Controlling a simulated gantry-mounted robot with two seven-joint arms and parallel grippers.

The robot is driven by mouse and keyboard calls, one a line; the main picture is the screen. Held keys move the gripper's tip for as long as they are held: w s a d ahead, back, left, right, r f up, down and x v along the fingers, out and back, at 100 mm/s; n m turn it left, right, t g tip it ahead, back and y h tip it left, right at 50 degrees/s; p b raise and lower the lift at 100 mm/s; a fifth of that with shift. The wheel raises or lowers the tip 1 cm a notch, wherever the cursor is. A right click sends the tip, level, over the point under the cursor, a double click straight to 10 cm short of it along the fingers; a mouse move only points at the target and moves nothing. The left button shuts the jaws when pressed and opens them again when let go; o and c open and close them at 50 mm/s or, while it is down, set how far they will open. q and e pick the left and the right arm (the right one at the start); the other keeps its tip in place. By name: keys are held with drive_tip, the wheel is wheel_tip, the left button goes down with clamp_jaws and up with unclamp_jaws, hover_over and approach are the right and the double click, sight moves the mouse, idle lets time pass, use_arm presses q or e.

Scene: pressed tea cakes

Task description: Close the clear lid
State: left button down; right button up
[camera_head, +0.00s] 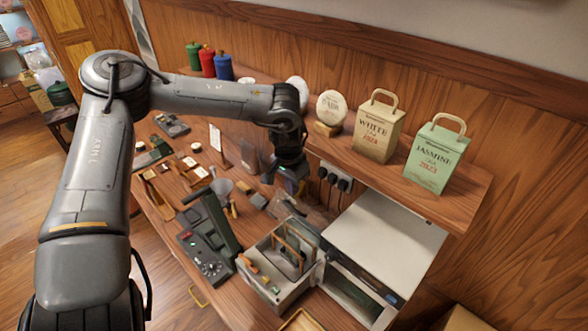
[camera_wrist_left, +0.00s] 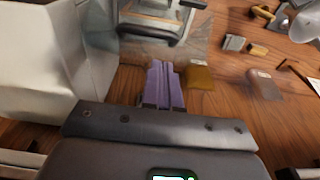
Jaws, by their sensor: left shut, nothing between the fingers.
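A grey box with clear sides (camera_head: 262,284) stands on the wooden bench, with a brown-framed piece and small coloured items inside. A clear panel, which looks like its lid (camera_head: 312,217), extends from the box's back edge, so the box top looks open. In the left wrist view the clear lid (camera_wrist_left: 190,48) lies just beyond my fingertips. My left gripper (camera_head: 290,180) hangs over the bench behind the box; its purple fingers (camera_wrist_left: 165,68) are shut and empty. Whether they touch the lid is unclear. My right gripper is not in view.
A white cabinet (camera_head: 385,240) stands close to the right of the box. A dark green press-like tool (camera_head: 215,225) and a funnel (camera_head: 221,187) are to its left. A shelf with tea bags (camera_head: 378,130) runs above, with plugs on the wall below.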

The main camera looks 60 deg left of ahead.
use_arm(q)
drive_tip(key=shift+s+d+f+p, duration=0.25)
drive_tip(key=shift+s+f+p, duration=0.1)
drive_tip(key=shift+s+f, duration=0.55)
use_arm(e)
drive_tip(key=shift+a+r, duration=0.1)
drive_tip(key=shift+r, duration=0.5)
use_arm(q)
drive_tip(key=shift+w+f, duration=0.1)
drive_tip(key=shift+w, duration=0.05)
drive_tip(key=shift+a, duration=0.1)
drive_tip(key=shift+s+a+t+p, duration=0.3)
drive_tip(key=shift+s+t+p, duration=0.05)
drive_tip(key=shift+s+t, duration=0.05)
drive_tip(key=shift+s+f, duration=0.15)
drive_tip(key=shift+s, duration=0.35)
drive_tip(key=shift+a+t+y+p, duration=0.1)
drive_tip(key=shift+t+y+p, duration=0.2)
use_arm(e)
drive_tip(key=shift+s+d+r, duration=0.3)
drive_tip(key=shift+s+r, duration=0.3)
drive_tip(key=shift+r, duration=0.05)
